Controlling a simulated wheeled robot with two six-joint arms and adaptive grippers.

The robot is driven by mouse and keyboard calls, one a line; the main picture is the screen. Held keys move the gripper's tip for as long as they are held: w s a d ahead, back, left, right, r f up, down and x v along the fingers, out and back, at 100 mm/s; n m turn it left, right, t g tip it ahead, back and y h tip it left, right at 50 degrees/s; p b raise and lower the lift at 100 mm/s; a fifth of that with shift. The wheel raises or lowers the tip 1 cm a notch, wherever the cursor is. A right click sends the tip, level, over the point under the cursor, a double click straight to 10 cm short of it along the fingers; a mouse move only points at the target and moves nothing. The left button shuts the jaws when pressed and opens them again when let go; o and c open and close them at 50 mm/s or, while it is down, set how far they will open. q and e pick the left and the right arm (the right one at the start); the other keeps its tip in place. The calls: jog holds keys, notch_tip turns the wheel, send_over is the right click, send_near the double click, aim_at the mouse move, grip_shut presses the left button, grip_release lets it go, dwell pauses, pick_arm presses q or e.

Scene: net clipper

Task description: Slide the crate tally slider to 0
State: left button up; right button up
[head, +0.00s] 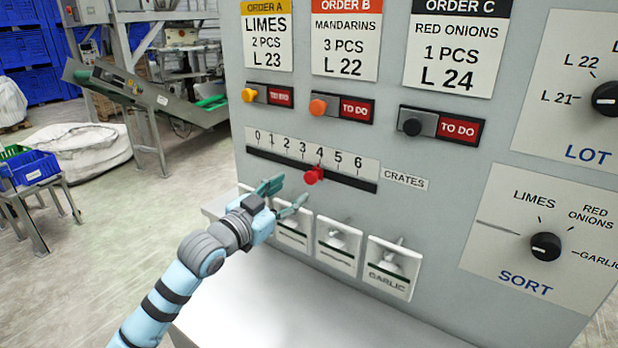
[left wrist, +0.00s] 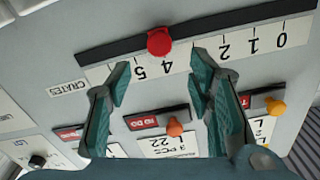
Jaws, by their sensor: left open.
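The crate tally slider is a red knob (head: 313,175) on a dark horizontal slot (head: 352,183) under a white scale numbered 0 to 6. The knob stands at about 4. In the left wrist view, where the panel appears upside down, the red knob (left wrist: 160,42) lies in line with the gap between my fingers, beyond the tips. My left gripper (head: 289,191) is open and empty, just left of and below the knob in the head view. Its teal fingers (left wrist: 160,64) look apart from the knob. My right gripper is not in view.
Order buttons with TO DO labels (head: 357,109) sit above the scale. Several white tilted switch plates (head: 392,268) are below it, close to my left gripper. The SORT dial (head: 545,247) and LOT dial (head: 607,98) are at right. A pale ledge (head: 270,318) lies below the panel.

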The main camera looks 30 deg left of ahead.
aim_at(309, 178)
pick_arm(q)
jog(key=w, duration=0.3)
jog(key=w+d, duration=0.1)
jog(key=w, duration=0.5)
jog(key=shift+d+f, duration=0.1)
jog(key=shift+d, duration=0.05)
grip_shut()
